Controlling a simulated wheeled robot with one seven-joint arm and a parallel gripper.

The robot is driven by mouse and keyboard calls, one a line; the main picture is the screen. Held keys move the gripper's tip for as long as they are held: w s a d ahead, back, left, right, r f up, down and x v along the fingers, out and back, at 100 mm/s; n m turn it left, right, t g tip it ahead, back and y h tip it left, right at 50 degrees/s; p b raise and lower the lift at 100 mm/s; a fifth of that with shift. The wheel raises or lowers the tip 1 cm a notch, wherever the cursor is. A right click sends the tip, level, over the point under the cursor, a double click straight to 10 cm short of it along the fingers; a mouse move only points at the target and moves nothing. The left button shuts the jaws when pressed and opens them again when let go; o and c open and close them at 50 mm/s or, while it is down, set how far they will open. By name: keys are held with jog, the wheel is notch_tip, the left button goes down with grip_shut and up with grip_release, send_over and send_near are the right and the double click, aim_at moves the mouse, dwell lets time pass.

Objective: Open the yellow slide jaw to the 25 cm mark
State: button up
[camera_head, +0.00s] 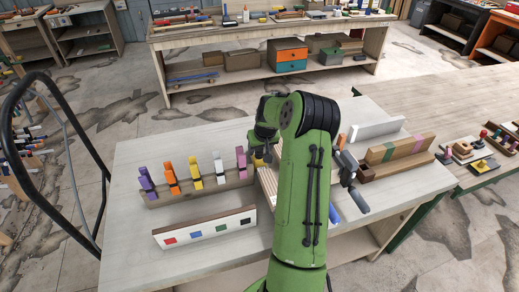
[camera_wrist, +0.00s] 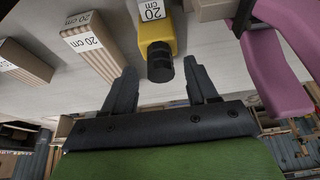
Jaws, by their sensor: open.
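A yellow block (camera_wrist: 156,35) with a black round knob (camera_wrist: 160,62) and a "20 cm" label shows at the top middle of the wrist view. In the head view a bit of yellow (camera_head: 258,161) shows beneath my wrist, mostly hidden by the arm. My gripper (camera_wrist: 163,66) is open, with one finger on each side of the knob; whether either finger touches it I cannot tell. In the head view my gripper (camera_head: 261,146) is over the table, right of the pink clamp. I see no 25 cm mark.
A pink clamp (camera_wrist: 272,60) is close to my right finger in the wrist view. Wooden strips (camera_wrist: 92,48) labelled "20 cm" lie left. Purple, orange, yellow and white clamps (camera_head: 195,172) stand in a row on a wooden board. A white board (camera_head: 205,227) with coloured squares lies in front.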

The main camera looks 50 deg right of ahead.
jog(key=shift+x, duration=1)
jog(key=shift+r, duration=0.1)
grip_shut()
